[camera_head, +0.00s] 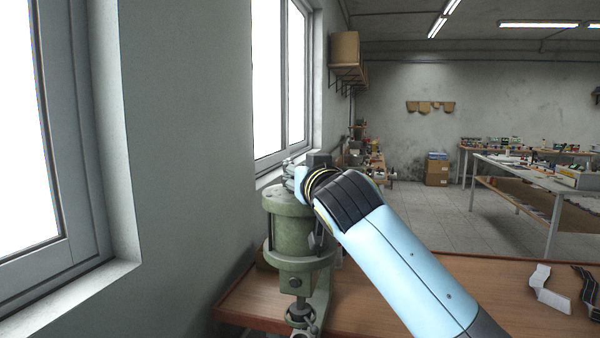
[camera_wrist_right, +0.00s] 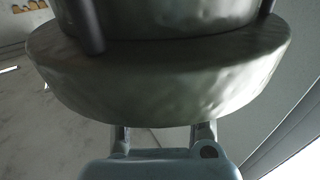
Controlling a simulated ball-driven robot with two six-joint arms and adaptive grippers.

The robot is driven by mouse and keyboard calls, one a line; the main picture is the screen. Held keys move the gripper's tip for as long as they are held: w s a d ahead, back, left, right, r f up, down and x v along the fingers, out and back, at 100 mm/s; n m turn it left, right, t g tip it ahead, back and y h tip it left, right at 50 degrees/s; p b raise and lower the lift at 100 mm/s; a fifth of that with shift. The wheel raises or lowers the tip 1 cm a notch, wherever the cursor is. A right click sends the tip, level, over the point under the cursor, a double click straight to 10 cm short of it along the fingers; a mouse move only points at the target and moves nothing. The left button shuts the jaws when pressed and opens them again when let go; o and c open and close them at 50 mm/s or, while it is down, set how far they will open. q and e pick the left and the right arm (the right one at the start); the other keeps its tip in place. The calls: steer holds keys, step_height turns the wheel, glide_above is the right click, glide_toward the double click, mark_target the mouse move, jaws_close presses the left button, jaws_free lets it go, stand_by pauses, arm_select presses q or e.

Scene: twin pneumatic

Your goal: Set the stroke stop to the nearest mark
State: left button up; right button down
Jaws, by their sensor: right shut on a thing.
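A green pneumatic press (camera_head: 291,232) stands at the near left of the wooden bench. It has a round cylinder body, a wider flange (camera_head: 298,262) below it and a narrow rod (camera_head: 301,303) at the bottom. My right arm reaches in from the right, and its wrist is at the top of the press. In the right wrist view, the green flange (camera_wrist_right: 165,75) fills the upper middle. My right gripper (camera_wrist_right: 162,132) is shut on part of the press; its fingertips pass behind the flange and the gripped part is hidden. I cannot make out the stroke stop or its marks. My left gripper is not in view.
The wooden bench (camera_head: 400,305) has free room right of the press, partly behind my arm. A white folded piece (camera_head: 549,288) and a dark strip (camera_head: 584,288) lie at its right. A wall with windows stands close on the left.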

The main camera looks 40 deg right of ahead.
steer(key=shift+f, duration=0.4)
steer(key=c, duration=1.4)
jaws_free()
steer(key=shift+s, duration=0.1)
steer(key=o, duration=0.4)
steer(key=shift+s+r, duration=0.15)
steer(key=shift+r, duration=0.15)
steer(key=shift+a, duration=0.1)
steer(key=v, duration=1.1)
steer(key=shift+s+a, duration=0.1)
steer(key=shift+s, duration=0.25)
